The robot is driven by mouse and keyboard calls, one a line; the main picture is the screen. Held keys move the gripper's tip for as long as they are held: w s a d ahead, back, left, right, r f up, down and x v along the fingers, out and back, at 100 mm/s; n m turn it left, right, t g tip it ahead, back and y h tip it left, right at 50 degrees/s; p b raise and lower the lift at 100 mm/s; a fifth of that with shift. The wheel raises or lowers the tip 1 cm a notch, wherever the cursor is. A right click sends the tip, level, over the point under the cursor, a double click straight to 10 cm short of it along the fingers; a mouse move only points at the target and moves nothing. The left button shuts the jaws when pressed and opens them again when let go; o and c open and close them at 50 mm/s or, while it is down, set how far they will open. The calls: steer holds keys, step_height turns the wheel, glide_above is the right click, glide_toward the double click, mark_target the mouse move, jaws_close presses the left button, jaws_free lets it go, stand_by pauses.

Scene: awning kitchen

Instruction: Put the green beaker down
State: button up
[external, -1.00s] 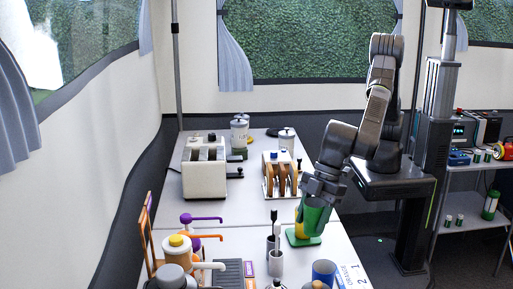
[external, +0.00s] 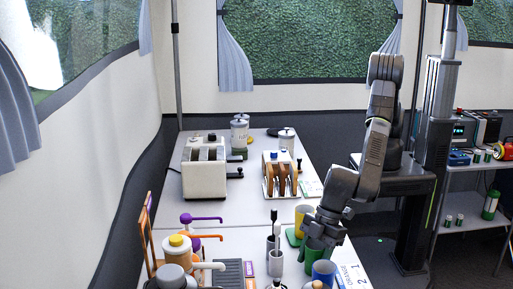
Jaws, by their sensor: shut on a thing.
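The green beaker (external: 314,254) is in my gripper (external: 320,239), low over the front right part of the table and upright as far as I can see. My fingers are shut on it and cover its upper part. A blue beaker (external: 323,273) stands just in front of it. In the picture the two overlap, and I cannot tell whether they touch. I cannot tell whether the green beaker's base rests on the table. A yellow beaker (external: 302,214) stands behind on a green mat (external: 293,238).
Two grey cups with a brush (external: 275,255) stand to the left of the green beaker. A marked sheet (external: 350,276) lies at the table's right edge. A toaster (external: 204,170) and a toast rack (external: 279,175) stand farther back. The table (external: 240,208) is clear between them and the front things.

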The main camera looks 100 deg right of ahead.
steer(key=shift+r, duration=0.15)
steer(key=shift+f, duration=0.2)
steer(key=o, duration=1)
steer(key=shift+c, duration=0.2)
steer(key=shift+r, duration=0.1)
steer(key=shift+r, duration=0.2)
steer(key=b+v, duration=0.1)
steer(key=v, duration=1)
steer(key=shift+s+d+r, duration=0.15)
steer(key=shift+s+r, duration=0.05)
steer(key=shift+r, duration=0.15)
